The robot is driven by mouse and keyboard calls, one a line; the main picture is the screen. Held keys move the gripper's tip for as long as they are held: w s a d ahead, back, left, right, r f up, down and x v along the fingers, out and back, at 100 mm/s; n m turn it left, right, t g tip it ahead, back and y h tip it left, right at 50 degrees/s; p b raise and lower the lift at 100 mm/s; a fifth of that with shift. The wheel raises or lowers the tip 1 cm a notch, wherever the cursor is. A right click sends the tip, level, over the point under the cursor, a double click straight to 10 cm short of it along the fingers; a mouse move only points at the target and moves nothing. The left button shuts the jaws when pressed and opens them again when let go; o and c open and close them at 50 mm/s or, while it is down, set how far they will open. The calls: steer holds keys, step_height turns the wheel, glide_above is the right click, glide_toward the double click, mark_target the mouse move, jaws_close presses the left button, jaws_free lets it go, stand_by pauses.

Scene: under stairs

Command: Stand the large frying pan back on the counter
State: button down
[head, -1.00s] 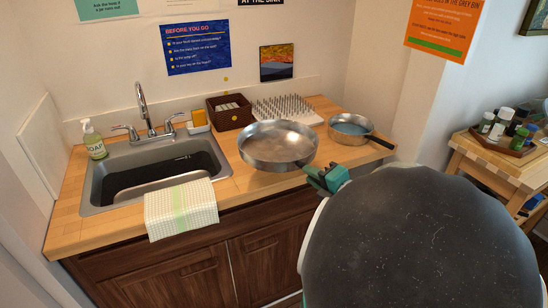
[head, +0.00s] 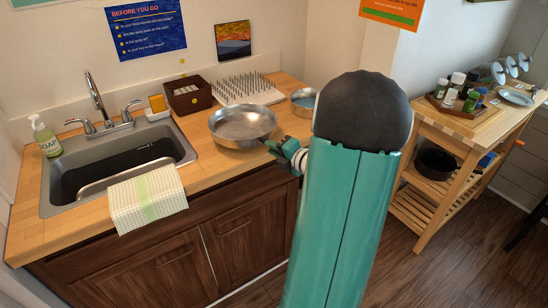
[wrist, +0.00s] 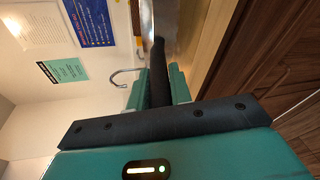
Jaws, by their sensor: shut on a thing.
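The large frying pan (head: 243,122), a round silver metal pan, is level and right side up at the counter's front edge, right of the sink. I cannot tell whether its base touches the wooden counter (head: 205,165). My gripper (head: 273,147) is shut on its handle at the pan's lower right. In the wrist view the dark handle (wrist: 158,72) runs between the two teal fingers (wrist: 160,90), and only a strip of the pan's metal side shows. My arm hides part of the counter's right end.
A smaller pan (head: 302,99) stands behind, partly hidden by my arm. A spiked drying rack (head: 240,90) and brown basket (head: 188,96) are behind the large pan. The sink (head: 120,165) and towel (head: 147,198) are left. A wooden trolley (head: 455,135) stands right.

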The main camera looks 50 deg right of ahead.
steer(key=shift+w+d+f, duration=0.25)
steer(key=shift+w+f, duration=0.05)
steer(key=shift+f, duration=1.5)
steer(key=shift+f, duration=0.15)
steer(key=c, duration=1.3)
jaws_free()
steer(key=shift+f, duration=0.1)
